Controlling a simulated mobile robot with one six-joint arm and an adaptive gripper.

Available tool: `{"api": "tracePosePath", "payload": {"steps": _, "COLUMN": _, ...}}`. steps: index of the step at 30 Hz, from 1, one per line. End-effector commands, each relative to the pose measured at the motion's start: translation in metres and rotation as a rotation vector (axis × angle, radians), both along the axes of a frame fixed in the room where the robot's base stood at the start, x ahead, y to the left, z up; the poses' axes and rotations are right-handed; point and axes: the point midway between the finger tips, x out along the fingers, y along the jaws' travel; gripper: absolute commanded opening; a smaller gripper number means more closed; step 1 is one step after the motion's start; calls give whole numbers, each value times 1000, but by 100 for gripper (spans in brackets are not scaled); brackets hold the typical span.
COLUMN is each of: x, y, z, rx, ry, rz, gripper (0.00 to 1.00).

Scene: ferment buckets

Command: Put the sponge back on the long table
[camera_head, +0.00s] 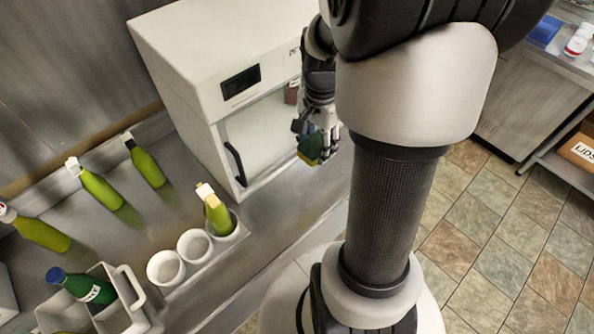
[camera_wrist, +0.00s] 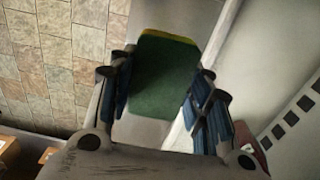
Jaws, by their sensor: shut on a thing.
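My gripper (camera_head: 322,140) is shut on the sponge (camera_head: 310,148), which is green with a yellow layer. In the head view they are in front of the white cabinet, near the front edge of the steel table (camera_head: 290,208). In the wrist view the sponge (camera_wrist: 162,80) sits between the two blue-padded fingers of the gripper (camera_wrist: 162,95). A strip of grey surface shows behind it. I cannot tell whether the sponge touches the table.
The white cabinet (camera_head: 190,75) with a dark handle stands on the table. Left of it are several green bottles (camera_head: 100,188), a holder with white cups (camera_head: 195,245), one holding a bottle, and a grey crate (camera_head: 130,290) with a dark green bottle. A strip of table before the cabinet is bare.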

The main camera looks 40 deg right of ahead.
Motion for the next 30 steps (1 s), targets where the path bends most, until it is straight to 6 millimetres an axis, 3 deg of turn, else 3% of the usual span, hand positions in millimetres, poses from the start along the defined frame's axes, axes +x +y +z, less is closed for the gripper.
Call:
{"api": "tracePosePath", "payload": {"steps": 2, "x": -4, "y": -3, "z": -1, "rx": 2, "ry": 2, "rz": -30, "gripper": 19}}
{"api": "tracePosePath", "payload": {"steps": 5, "x": -5, "y": -3, "z": -18, "rx": 2, "ry": 4, "rz": -39, "gripper": 19}}
{"api": "tracePosePath", "payload": {"steps": 18, "x": -5, "y": -3, "z": -133, "rx": 2, "ry": 4, "rz": -34, "gripper": 19}}
{"api": "tracePosePath", "payload": {"steps": 30, "x": -5, "y": -3, "z": -172, "rx": 2, "ry": 2, "rz": -34, "gripper": 19}}
